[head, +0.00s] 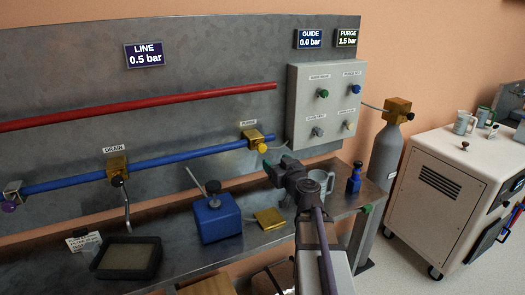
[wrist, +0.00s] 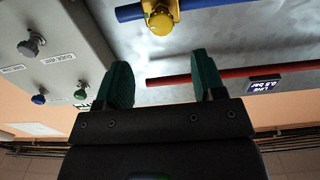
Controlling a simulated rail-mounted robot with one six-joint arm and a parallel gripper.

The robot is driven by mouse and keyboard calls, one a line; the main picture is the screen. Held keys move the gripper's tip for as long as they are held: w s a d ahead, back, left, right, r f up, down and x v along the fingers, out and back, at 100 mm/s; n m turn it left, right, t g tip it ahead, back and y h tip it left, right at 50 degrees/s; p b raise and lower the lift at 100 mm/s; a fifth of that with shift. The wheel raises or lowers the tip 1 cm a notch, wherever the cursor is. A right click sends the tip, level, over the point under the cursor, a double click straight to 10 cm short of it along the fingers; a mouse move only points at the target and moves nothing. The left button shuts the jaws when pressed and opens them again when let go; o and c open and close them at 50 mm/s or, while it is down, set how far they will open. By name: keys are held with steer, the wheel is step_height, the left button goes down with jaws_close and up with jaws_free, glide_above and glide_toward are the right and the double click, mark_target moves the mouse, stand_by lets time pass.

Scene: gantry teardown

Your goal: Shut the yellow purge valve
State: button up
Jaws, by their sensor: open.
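The yellow purge valve (head: 258,138) sits at the right end of the blue pipe under a PURGE label, with a round yellow knob (head: 262,148) on its front. The valve (wrist: 160,14) also shows at the top of the wrist view, beyond the fingertips and between their lines. My gripper (head: 275,157) is just below and right of the valve in the head view. In the wrist view my gripper (wrist: 160,72) has its two green fingers wide apart with nothing between them. The knob is apart from the fingers.
A grey panel (head: 305,110) with several knobs stands right of the valve. A red pipe (head: 140,104) runs above the blue pipe (head: 190,152). The bench holds a blue box (head: 217,220), a gold block (head: 270,218) and a mug (head: 319,186). A PURGE display (head: 347,38) reads 1.5 bar.

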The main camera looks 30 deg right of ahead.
mark_target(263, 150)
steer(key=w, duration=1)
steer(key=shift+w+d, duration=0.25)
steer(key=shift+d, duration=0.1)
steer(key=shift+c, duration=0.4)
steer(key=c, duration=0.8)
steer(key=shift+c, duration=0.2)
